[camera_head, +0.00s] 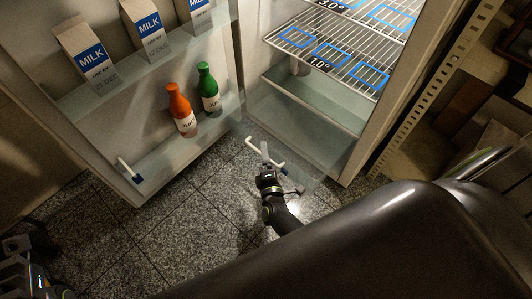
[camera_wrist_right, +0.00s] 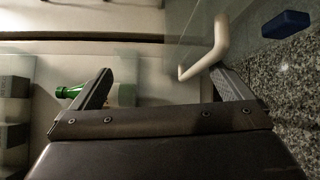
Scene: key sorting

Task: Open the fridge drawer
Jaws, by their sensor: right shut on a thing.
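The open fridge (camera_head: 360,120) stands at the centre right. Its clear drawer (camera_head: 310,105) sits low inside, below the wire shelves. A white bar handle (camera_head: 253,144) is at the drawer's front. It also shows in the right wrist view (camera_wrist_right: 215,48), against the right-hand finger. My right gripper (camera_head: 266,160) is at this handle, with its jaws shut on it. In the wrist view the fingers look spread; part of the contact is hidden. My left gripper (camera_head: 20,248) is at the lower left, far from the fridge; its jaws are unclear.
The open fridge door on the left holds milk cartons (camera_head: 83,55), an orange bottle (camera_head: 181,108) and a green bottle (camera_head: 208,88). A white and blue piece (camera_head: 129,170) is on its lower shelf edge. Speckled tile floor (camera_head: 180,235) is clear in front.

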